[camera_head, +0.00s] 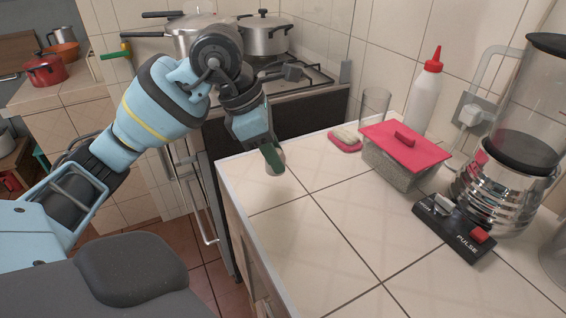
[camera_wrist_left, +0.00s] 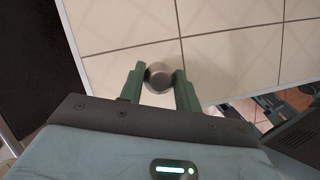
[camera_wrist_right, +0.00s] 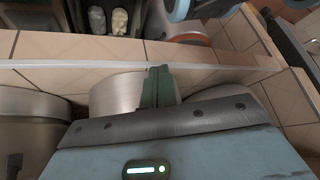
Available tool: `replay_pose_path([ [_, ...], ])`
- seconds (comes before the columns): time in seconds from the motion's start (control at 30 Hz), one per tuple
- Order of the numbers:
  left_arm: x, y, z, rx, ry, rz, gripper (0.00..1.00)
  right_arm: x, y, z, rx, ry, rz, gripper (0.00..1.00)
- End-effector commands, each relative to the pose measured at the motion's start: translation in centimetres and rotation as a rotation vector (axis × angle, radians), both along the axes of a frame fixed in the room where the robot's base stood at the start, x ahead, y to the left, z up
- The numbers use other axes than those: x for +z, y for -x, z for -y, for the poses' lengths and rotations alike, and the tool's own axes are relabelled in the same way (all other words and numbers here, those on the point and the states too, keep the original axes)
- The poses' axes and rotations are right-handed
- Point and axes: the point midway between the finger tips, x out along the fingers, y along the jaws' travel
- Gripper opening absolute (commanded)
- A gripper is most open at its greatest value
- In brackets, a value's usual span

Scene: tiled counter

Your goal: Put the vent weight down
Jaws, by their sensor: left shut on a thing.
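The vent weight (camera_wrist_left: 159,76) is a small grey metal cylinder held between the green fingertips of my left gripper (camera_wrist_left: 158,84). In the head view the left gripper (camera_head: 271,159) points down over the far left corner of the tiled counter (camera_head: 330,215). The vent weight (camera_head: 279,162) shows partly there behind a finger. I cannot tell whether it touches the counter or hangs just above it. My right gripper (camera_wrist_right: 158,86) shows only in the right wrist view, with its green fingers together and nothing visible between them.
On the counter stand a red-lidded container (camera_head: 401,165), a sponge in a red holder (camera_head: 345,139), a glass (camera_head: 374,108), a white bottle (camera_head: 423,98) and a blender (camera_head: 510,150). A stove with pots (camera_head: 264,38) is behind. The counter's front middle is clear.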

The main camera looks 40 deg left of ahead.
Motion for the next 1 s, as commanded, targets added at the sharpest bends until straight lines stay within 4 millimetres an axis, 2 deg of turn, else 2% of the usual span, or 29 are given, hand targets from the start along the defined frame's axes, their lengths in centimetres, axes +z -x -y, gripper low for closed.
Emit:
replay_pose_path([
  [0.43,-0.1,-1.1,1.8,-0.003,0.003,0.001,0.09,0.1,0.1,0.1,0.006,0.004,-0.002,0.0],
  [0.6,-2.9,-1.0,1.7,0.002,0.001,-0.005,0.09,-0.1,0.2,0.2,0.007,0.004,-0.004,0.0],
  [0.7,-3.7,-1.0,1.7,0.0,0.0,-0.003,0.09,-0.1,0.1,0.2,0.007,0.004,-0.002,0.0],
  [1.0,-3.8,-1.0,1.7,0.0,0.0,0.0,0.09,0.1,0.0,0.1,0.006,0.003,0.003,0.0],
])
